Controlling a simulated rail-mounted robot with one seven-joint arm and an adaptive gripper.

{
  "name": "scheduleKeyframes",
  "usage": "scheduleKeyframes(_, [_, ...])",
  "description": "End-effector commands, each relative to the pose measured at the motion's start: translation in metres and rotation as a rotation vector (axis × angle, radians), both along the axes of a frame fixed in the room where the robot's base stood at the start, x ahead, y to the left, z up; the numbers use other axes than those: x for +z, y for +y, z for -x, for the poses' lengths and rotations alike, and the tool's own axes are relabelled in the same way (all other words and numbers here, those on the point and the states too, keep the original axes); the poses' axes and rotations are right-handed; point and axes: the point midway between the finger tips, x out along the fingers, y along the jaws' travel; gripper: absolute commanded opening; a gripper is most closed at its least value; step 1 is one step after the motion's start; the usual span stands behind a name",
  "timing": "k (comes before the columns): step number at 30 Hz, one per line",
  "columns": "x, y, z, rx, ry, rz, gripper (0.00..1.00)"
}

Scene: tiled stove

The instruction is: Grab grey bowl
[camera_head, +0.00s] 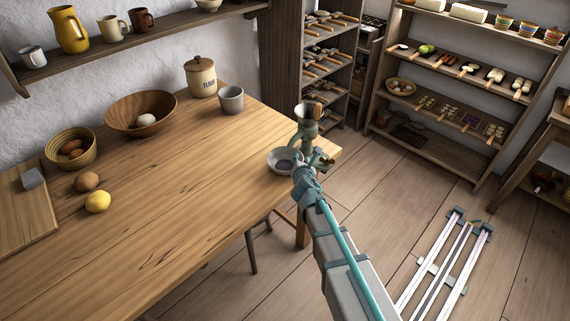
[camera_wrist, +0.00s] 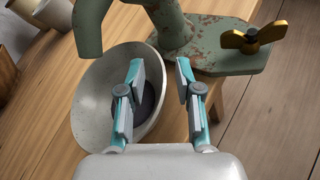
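The grey bowl (camera_head: 271,161) sits near the table's right corner, beside a green metal grinder (camera_head: 308,130). In the wrist view the bowl (camera_wrist: 92,98) fills the left middle, with a dark round patch inside it. My gripper (camera_wrist: 160,72) is open and empty; it also shows beside the bowl in the head view (camera_head: 304,168). In the wrist view one finger overlaps the bowl's inside and the other lies right of its rim. I cannot tell whether either touches it. The fingers hide part of the bowl's right side.
The grinder's spout (camera_wrist: 88,28) hangs close over the bowl's far side, and its base plate with a brass wing nut (camera_wrist: 252,40) lies just right of my fingers. A grey cup (camera_head: 231,100) and a flour jar (camera_head: 201,77) stand behind. The table's middle is clear.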

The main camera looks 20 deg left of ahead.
Motion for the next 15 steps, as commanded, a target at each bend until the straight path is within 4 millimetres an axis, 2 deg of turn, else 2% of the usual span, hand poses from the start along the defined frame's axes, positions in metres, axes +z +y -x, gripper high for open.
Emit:
scheduleKeyframes(3, [0.0002,-0.0003,0.0007,0.0,0.0,0.0,0.34])
scheduleKeyframes(9, [0.0002,-0.0003,0.0008,0.0,0.0,0.0,0.01])
scheduleKeyframes(15, [0.0003,-0.0003,0.0009,0.0,0.0,0.0,0.0])
